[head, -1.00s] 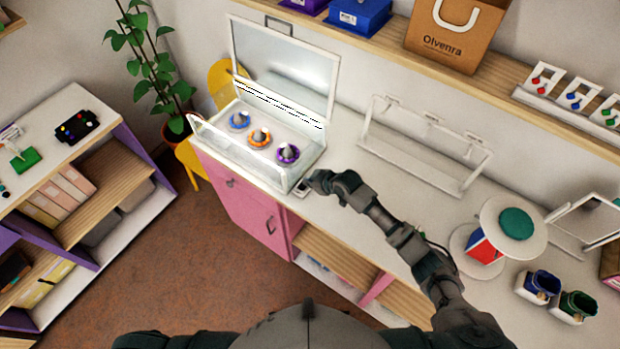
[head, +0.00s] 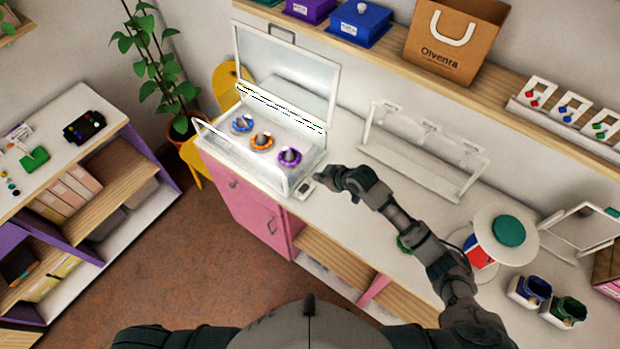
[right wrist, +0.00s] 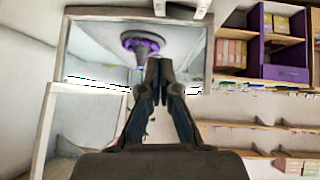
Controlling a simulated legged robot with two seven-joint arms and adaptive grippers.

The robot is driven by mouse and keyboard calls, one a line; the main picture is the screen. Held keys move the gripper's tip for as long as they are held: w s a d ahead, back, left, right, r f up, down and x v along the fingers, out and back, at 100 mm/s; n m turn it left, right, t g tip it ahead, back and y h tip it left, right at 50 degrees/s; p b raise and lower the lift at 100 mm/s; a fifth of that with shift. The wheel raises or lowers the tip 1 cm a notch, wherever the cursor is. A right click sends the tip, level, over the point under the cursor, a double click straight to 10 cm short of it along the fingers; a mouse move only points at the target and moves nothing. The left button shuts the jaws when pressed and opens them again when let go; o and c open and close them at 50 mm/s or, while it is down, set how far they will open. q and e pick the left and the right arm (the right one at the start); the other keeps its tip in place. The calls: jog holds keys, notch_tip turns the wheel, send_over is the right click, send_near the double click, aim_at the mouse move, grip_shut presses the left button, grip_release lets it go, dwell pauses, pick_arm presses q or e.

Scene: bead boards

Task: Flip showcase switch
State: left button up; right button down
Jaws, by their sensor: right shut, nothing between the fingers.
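The showcase (head: 215,148), a clear case with its glass lid raised, stands at the left end of the white counter. Inside, three rings in blue, orange and purple sit on grey cones; the purple one (right wrist: 140,42) shows in the right wrist view. The small switch (head: 304,189) lies on the counter by the case's front right corner. My right gripper (head: 319,177) is shut and empty, just right of the switch; contact cannot be told. In the right wrist view its fingertips (right wrist: 160,68) meet before the case. My left gripper is out of view.
A clear rack (head: 425,150) and a round two-tier stand (head: 480,225) are on the counter to the right. A wooden shelf (head: 390,70) with boxes and a paper bag (head: 445,50) runs along the wall. The counter around my right forearm is mostly clear.

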jog(key=v, duration=0.5)
jog(key=shift+w+d+r, duration=0.15)
jog(key=shift+w+d, duration=0.05)
jog(key=shift+w, duration=0.15)
jog(key=shift+a, duration=0.15)
jog(key=shift+d, duration=0.2)
